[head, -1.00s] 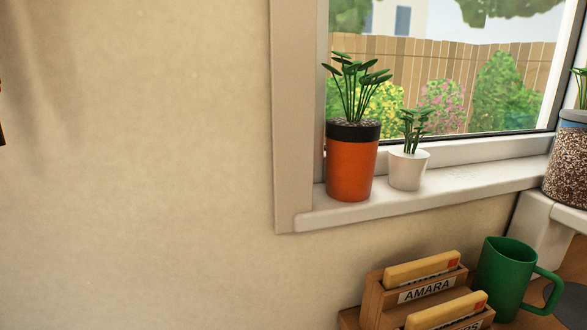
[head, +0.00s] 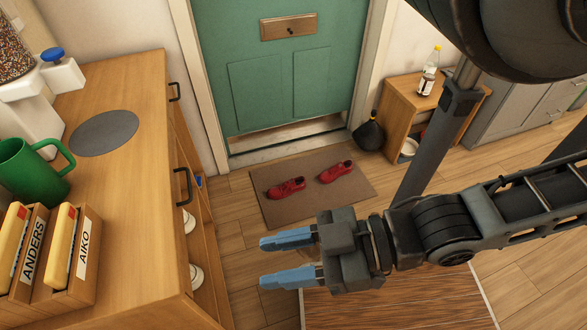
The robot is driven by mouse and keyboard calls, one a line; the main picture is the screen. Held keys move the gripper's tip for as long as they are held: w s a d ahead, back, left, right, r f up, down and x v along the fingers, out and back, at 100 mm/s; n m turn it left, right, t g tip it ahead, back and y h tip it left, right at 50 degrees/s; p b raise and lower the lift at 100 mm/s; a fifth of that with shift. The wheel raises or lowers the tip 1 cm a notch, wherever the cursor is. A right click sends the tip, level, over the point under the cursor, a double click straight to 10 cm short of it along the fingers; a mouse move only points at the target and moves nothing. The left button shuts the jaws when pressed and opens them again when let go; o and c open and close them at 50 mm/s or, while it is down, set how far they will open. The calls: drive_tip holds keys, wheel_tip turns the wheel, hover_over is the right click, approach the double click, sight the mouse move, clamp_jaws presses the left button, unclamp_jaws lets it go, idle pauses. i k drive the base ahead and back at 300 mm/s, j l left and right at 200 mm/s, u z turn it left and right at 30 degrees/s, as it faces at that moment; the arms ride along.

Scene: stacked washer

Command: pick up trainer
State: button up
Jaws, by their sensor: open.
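Two red trainers lie on a brown doormat (head: 272,212) in front of the green door. The left trainer (head: 286,188) and the right trainer (head: 336,172) lie apart from each other. My gripper (head: 288,257) has blue fingers, spread apart with nothing between them. In the picture it shows below the trainers, nearer to the camera, and touches neither.
A wooden cabinet (head: 130,190) with a green mug (head: 30,172) and name-labelled letter holders stands at the left. A small wooden stand (head: 402,98) with a bottle (head: 428,72) and a dark round-bodied object (head: 369,133) are right of the green door (head: 275,60). Wooden floor surrounds the mat.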

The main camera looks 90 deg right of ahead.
sight(342, 168)
drive_tip(key=k+j+z, duration=0.35)
drive_tip(key=k+z, duration=0.35)
drive_tip(key=i+z, duration=0.1)
drive_tip(key=z, duration=1.65)
drive_tip(key=i+j, duration=0.5)
drive_tip(key=i, duration=0.15)
drive_tip(key=i+j+z, duration=0.1)
drive_tip(key=i+j, duration=0.45)
drive_tip(key=i, duration=0.15)
